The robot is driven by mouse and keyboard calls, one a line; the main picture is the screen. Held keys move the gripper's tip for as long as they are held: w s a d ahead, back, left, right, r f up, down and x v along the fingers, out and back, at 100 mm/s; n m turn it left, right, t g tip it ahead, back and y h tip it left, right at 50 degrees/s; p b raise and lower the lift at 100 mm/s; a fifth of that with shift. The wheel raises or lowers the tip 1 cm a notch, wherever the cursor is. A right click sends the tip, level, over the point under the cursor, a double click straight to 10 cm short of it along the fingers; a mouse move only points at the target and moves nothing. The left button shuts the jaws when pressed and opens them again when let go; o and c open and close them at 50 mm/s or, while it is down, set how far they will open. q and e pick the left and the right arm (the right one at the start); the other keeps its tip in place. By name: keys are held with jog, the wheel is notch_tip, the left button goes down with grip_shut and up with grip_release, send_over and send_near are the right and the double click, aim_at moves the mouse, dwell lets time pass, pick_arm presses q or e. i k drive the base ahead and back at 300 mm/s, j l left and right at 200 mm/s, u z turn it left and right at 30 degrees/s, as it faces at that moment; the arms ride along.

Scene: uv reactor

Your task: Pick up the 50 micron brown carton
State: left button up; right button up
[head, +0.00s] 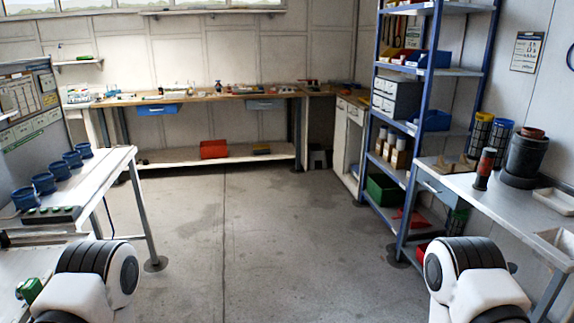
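Several small brown carton-like items (397,159) with pale upper parts stand on a middle shelf of the blue rack at the right. They are too small for me to read any label, so I cannot tell which is the 50 micron one. Parts of my two arms show at the lower left and lower right edges. Neither of my grippers is in view.
The blue shelf rack (427,75) also holds grey drawers (397,97) and a green bin (384,190). A white table (100,185) with blue cups stands at the left, a bench (490,192) at the right. The middle floor (250,235) is clear.

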aim_at(389, 149)
jog(key=i+u, duration=0.3)
jog(key=i, duration=2.6)
jog(key=i+z, duration=0.35)
jog(key=i, duration=0.2)
jog(key=i+j+z, duration=0.1)
jog(key=i+z, duration=0.2)
jog(key=i, duration=0.25)
jog(key=i+j+z, duration=0.35)
jog(key=i, duration=0.2)
jog(key=i+j+z, duration=0.35)
jog(key=i, duration=0.15)
jog(key=i+j+z, duration=0.25)
jog(key=i+z, duration=0.15)
jog(key=i+j+z, duration=0.75)
jog(key=k, duration=0.1)
